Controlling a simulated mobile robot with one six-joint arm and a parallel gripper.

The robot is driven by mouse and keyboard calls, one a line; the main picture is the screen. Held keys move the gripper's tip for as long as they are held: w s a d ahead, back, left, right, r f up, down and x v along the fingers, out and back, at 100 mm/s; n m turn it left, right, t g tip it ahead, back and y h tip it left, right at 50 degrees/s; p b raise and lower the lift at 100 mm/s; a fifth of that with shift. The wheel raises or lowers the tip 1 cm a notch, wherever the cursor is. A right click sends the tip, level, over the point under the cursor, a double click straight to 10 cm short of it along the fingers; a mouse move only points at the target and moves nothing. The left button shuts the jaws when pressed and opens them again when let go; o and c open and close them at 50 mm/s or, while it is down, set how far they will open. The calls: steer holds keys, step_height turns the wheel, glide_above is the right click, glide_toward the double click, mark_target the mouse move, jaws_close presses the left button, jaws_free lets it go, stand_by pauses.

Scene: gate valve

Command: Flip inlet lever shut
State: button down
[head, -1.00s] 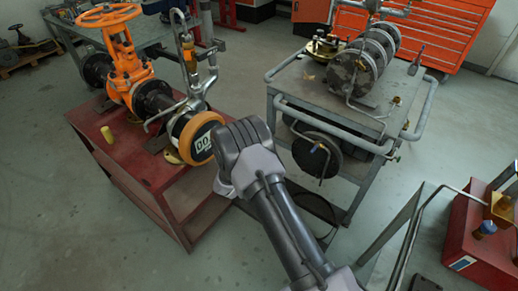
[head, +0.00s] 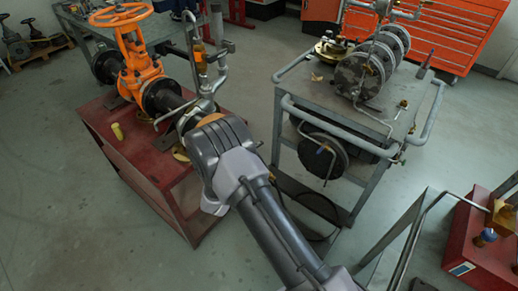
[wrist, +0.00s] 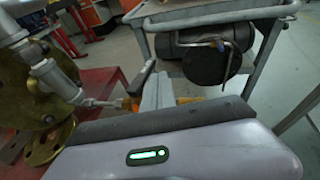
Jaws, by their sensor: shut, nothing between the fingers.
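My gripper (wrist: 158,82) shows in the wrist view with its grey fingers together and empty. A dark, slanted handle (wrist: 143,76), possibly the inlet lever, stands just left of the fingers; I cannot tell whether they touch. A thin metal stem (wrist: 98,102) runs left from there to a brass-coloured body (wrist: 35,110). In the head view my wrist (head: 218,152) covers the end of the pipe run, hiding the fingers and the handle. An orange gate valve (head: 137,65) with a handwheel stands on the red bench (head: 158,185) to the left.
A grey cart (head: 350,190) with round flanges (head: 360,72) stands to the right; its rail (wrist: 210,12) crosses the top of the wrist view. A vertical pipe with an orange fitting (head: 199,60) rises behind my wrist. Floor (head: 240,75) is clear between bench and cart.

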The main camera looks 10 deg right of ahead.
steer(key=p+v, duration=0.2)
steer(key=v, duration=0.7)
